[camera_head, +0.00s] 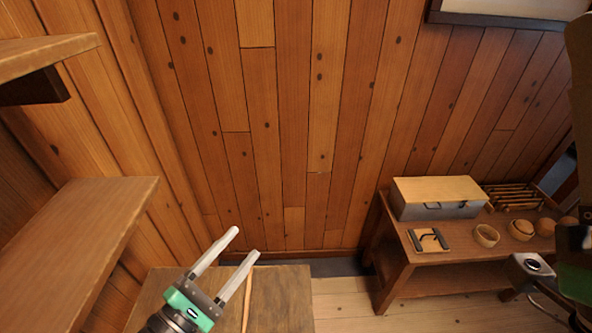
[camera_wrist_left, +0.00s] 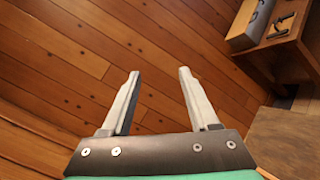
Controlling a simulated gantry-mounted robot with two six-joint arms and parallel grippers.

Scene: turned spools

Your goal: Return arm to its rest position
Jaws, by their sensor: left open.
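My left gripper (camera_head: 245,243) is in the lower left middle of the head view, above a wooden table top (camera_head: 285,300). Its two pale fingers are spread apart with nothing between them. In the left wrist view the gripper (camera_wrist_left: 159,73) also shows open and empty, with plank wall behind it. A thin wooden stick (camera_head: 247,312) shows beside the right finger, over the table top; its lower end is cut off by the frame. Part of my right arm shows at the right edge of the head view, and its fingers are not visible.
Wooden shelves (camera_head: 75,225) jut out at the left. A bench (camera_head: 395,240) at the right holds a lidded box (camera_head: 436,205), a small wooden block with a dark handle (camera_head: 429,241), round wooden bowls (camera_head: 486,236) and a rack (camera_head: 513,197). Floor shows between table and bench.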

